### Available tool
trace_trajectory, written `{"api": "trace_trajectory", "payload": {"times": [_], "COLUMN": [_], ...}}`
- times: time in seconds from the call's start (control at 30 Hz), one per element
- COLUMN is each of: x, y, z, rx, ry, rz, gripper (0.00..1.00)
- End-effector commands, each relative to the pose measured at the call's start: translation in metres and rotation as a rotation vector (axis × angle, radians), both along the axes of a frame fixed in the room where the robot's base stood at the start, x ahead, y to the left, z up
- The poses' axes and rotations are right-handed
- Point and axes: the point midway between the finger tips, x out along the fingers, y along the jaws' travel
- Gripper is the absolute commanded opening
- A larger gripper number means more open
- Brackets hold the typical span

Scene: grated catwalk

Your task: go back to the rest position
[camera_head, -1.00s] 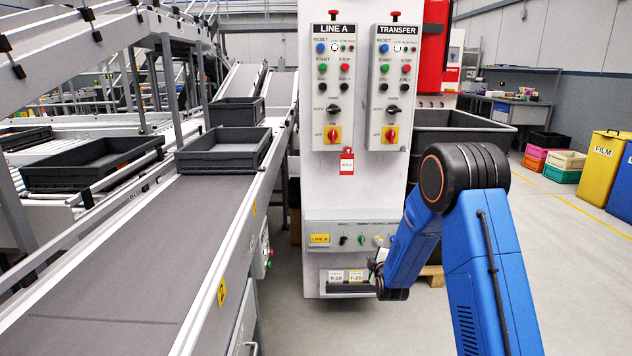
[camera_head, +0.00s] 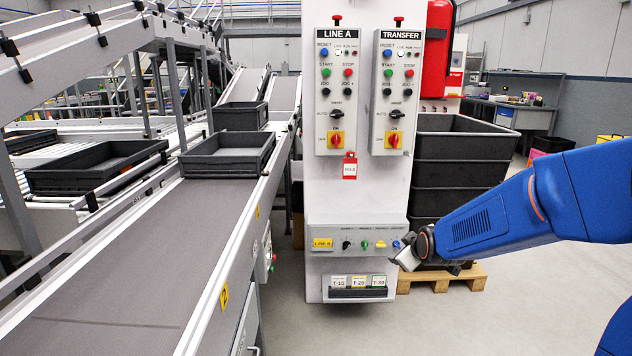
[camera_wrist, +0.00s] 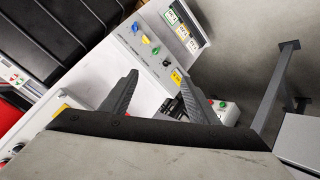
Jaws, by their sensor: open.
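My gripper (camera_wrist: 160,100) shows in the wrist view with its two dark fingers spread apart and nothing between them. In the head view my blue arm comes in from the right, and its end is beside the right edge of the white control column (camera_head: 356,195). The fingers are hard to make out there. Beyond the fingers, the wrist view shows the column's lower panel (camera_wrist: 133,40) with its coloured knobs, tilted in the picture.
Conveyor (camera_head: 130,250) with dark trays (camera_head: 228,165) fills the left. Stacked dark bins (camera_head: 460,150) stand on a wooden pallet (camera_head: 440,279) behind my arm. The LINE A box (camera_head: 336,90) and TRANSFER box (camera_head: 397,90) are on the column. Grey floor lies open at lower right.

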Motion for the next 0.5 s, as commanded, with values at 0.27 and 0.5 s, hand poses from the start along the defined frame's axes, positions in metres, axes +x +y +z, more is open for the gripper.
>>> {"api": "trace_trajectory", "payload": {"times": [0.27,0.5], "x": [-0.087,-0.166], "y": [-0.008,-0.015], "z": [0.026,0.038], "rx": [0.121,0.218], "ry": [0.123,0.231], "rz": [-0.103,-0.21], "gripper": [0.55,0.55]}}
